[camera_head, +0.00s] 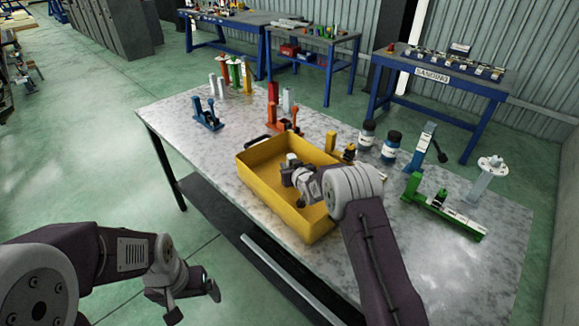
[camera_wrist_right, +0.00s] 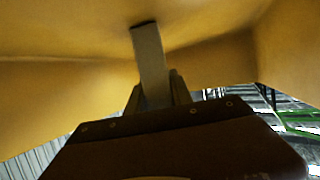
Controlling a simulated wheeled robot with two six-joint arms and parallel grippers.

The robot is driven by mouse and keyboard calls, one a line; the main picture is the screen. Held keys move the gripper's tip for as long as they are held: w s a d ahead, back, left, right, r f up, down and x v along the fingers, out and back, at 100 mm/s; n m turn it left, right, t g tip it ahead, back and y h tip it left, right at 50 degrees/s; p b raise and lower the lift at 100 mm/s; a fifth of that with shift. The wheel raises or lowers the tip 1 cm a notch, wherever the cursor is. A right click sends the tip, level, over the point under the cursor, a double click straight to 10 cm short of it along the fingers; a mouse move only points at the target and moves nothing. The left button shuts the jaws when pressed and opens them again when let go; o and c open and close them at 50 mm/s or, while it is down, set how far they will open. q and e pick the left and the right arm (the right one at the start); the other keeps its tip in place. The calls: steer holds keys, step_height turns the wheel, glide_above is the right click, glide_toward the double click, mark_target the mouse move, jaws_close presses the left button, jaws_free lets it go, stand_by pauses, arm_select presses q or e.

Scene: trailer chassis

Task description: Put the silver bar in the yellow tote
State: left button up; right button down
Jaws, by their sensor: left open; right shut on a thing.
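The yellow tote (camera_head: 258,183) stands on the metal table, open side up. My right gripper (camera_head: 293,184) reaches down inside the tote. In the right wrist view my right gripper (camera_wrist_right: 158,88) is shut on the silver bar (camera_wrist_right: 148,52), a flat grey piece that sticks out past the fingers. The tote's yellow walls (camera_wrist_right: 65,85) surround it there. I cannot tell whether the bar touches the tote's floor. In the head view the arm mostly hides the bar. My left gripper (camera_head: 196,290) is open and empty, off the table's near left side.
The table (camera_head: 180,120) also carries a blue clamp (camera_head: 207,115), an orange clamp (camera_head: 280,118), dark jars (camera_head: 390,146), a green fixture (camera_head: 443,214) and several upright bars (camera_head: 235,75) at the back. Blue workbenches (camera_head: 440,75) stand behind. The table's left part is mostly clear.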

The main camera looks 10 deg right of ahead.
steer(key=shift+f, duration=0.1)
steer(key=c, duration=1.1)
jaws_free()
steer(key=shift+r, duration=0.35)
steer(key=v, duration=0.7)
steer(key=shift+s+b, duration=0.3)
